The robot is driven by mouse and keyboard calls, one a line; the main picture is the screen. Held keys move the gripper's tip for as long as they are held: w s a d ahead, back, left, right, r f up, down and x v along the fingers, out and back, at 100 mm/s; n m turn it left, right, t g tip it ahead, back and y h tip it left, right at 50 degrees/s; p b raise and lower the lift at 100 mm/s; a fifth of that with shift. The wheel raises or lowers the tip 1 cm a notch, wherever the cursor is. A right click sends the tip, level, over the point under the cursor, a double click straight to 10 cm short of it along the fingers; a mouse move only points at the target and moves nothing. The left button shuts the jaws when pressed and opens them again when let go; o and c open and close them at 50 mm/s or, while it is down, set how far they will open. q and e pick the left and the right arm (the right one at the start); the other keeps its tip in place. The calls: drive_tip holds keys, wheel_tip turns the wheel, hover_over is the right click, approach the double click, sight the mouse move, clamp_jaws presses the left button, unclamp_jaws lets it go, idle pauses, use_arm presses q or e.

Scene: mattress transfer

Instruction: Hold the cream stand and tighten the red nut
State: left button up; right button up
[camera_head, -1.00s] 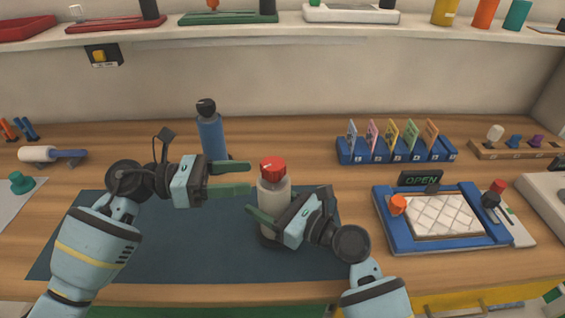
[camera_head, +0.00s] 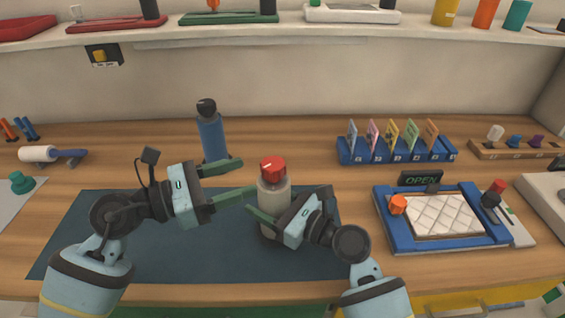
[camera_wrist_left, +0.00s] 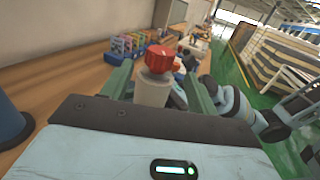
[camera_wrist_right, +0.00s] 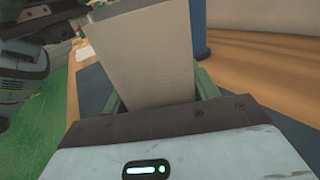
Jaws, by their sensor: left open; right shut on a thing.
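The cream stand (camera_head: 273,197) stands upright on the dark mat, with the red nut (camera_head: 272,168) on its top. My right gripper (camera_head: 266,222) is shut on the stand's body from the right; the stand fills the space between its fingers in the right wrist view (camera_wrist_right: 147,55). My left gripper (camera_head: 245,178) is open and empty, to the left of the nut, its fingers pointing right. In the left wrist view the red nut (camera_wrist_left: 159,58) and the stand's upper part (camera_wrist_left: 151,92) appear between the two open fingers, beyond the palm. The stand's lower part is partly hidden by my right gripper.
A blue bottle (camera_head: 212,137) stands behind my left gripper. A blue rack of colored cards (camera_head: 395,152) and a blue framed tray (camera_head: 385,228) with an OPEN sign are to the right. The dark mat (camera_head: 190,255) is clear in front.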

sight(283, 164)
use_arm(q)
drive_tip(key=x, duration=0.9)
drive_tip(key=shift+w+d+r, duration=0.1)
drive_tip(key=shift+d, duration=0.15)
drive_tip(key=c, duration=1)
